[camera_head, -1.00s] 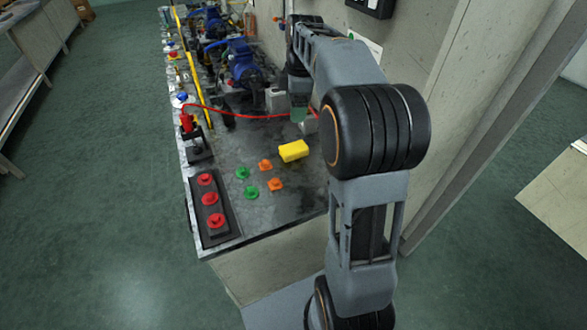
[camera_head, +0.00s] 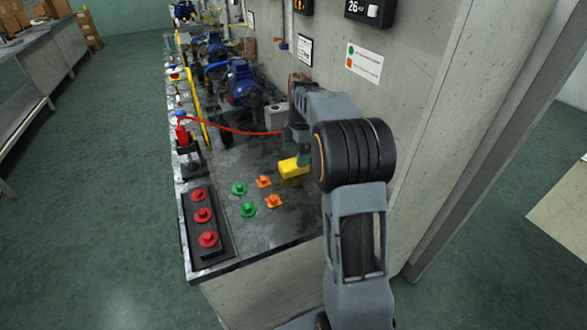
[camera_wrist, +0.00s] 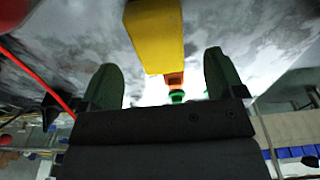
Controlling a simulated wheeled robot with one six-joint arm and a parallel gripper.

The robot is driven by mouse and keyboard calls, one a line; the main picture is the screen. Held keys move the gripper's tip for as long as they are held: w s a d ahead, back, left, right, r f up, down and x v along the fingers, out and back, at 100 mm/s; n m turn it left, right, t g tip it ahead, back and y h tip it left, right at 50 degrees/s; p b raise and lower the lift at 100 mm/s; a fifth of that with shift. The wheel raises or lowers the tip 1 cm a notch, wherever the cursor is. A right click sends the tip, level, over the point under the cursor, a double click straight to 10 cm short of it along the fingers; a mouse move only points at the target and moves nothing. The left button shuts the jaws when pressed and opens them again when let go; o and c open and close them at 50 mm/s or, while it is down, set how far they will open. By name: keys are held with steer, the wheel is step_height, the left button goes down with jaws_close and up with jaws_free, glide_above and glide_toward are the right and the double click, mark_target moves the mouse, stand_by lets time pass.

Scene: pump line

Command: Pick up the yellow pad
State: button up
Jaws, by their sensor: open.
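The yellow pad (camera_head: 293,167) lies on the dark stained bench top, close to the wall side. In the wrist view the pad (camera_wrist: 155,36) is beyond and above the gap between the fingertips, near the middle. My gripper (camera_wrist: 162,78) is open, with its two green fingers apart and nothing between them. In the head view my gripper (camera_head: 304,158) is right beside the pad's right end, partly hidden by my arm. I cannot tell whether it touches the pad.
Orange pieces (camera_head: 273,201) and green pieces (camera_head: 248,210) lie left of the pad. A black tray (camera_head: 227,239) holds red knobs (camera_head: 207,239). A red cable (camera_head: 235,131) runs behind from a red tool (camera_head: 183,135). Blue pumps (camera_head: 242,83) stand further back.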

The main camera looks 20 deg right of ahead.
mark_target(294, 163)
steer(key=f, duration=0.3)
steer(key=f+b, duration=0.1)
steer(key=shift+a+f, duration=0.35)
steer(key=shift+f, duration=0.05)
steer(key=c, duration=1)
steer(key=shift+r, duration=0.1)
